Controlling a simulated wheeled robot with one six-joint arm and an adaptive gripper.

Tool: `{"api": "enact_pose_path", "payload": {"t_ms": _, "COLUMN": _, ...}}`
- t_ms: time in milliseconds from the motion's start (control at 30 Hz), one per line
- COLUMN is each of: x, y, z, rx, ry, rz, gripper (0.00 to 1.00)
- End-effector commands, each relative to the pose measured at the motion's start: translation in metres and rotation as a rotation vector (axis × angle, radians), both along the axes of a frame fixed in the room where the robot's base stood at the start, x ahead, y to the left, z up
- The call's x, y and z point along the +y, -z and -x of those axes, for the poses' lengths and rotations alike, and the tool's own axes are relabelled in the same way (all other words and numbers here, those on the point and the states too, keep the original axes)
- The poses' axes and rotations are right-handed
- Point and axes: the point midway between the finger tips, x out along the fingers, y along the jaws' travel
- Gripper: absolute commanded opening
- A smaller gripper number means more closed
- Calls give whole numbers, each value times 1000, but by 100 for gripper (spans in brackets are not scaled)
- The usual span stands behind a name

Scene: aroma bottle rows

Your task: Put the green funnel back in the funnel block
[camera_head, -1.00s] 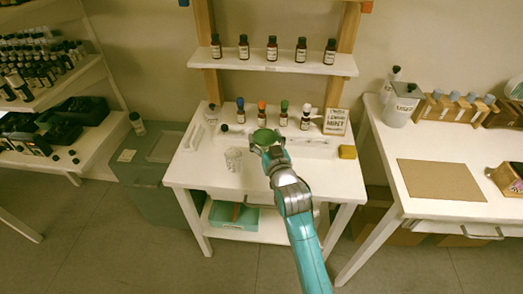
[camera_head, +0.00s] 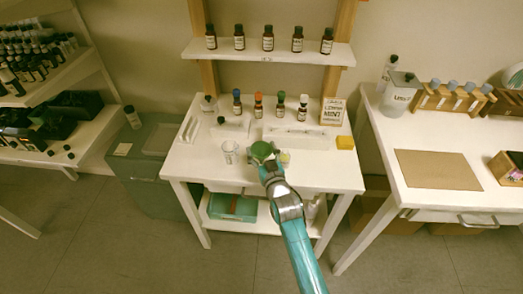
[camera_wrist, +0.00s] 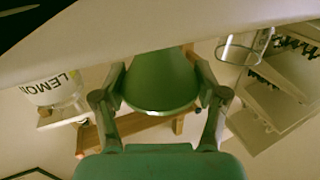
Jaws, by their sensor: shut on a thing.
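The green funnel (camera_head: 262,150) is held in my gripper (camera_head: 265,160) over the front middle of the white table (camera_head: 320,178). In the wrist view the funnel (camera_wrist: 160,80) sits between my two fingers (camera_wrist: 160,98), with its wide mouth facing the camera. Its narrow end is hidden. A low white block (camera_head: 232,130) stands behind the glass beaker, and a long white tray (camera_head: 297,136) lies to its right. I cannot tell which of these, if either, is the funnel block.
A glass beaker (camera_head: 229,152) stands just left of the funnel. Small bottles with coloured caps (camera_head: 258,105) line the back, beside a recipe card (camera_head: 333,111). A shelf of brown bottles (camera_head: 268,50) hangs above.

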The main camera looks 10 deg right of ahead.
Motion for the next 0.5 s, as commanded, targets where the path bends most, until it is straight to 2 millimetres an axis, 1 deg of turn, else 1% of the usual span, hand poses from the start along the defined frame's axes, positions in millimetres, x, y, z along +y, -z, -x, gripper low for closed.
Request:
{"api": "enact_pose_path", "payload": {"t_ms": 267, "x": 0, "y": 2, "z": 0, "rx": 0, "ry": 0, "rz": 0, "gripper": 50}}
{"api": "enact_pose_path", "payload": {"t_ms": 300, "x": 0, "y": 2, "z": 0, "rx": 0, "ry": 0, "rz": 0, "gripper": 82}}
{"api": "enact_pose_path", "payload": {"t_ms": 500, "x": 0, "y": 2, "z": 0, "rx": 0, "ry": 0, "rz": 0, "gripper": 82}}
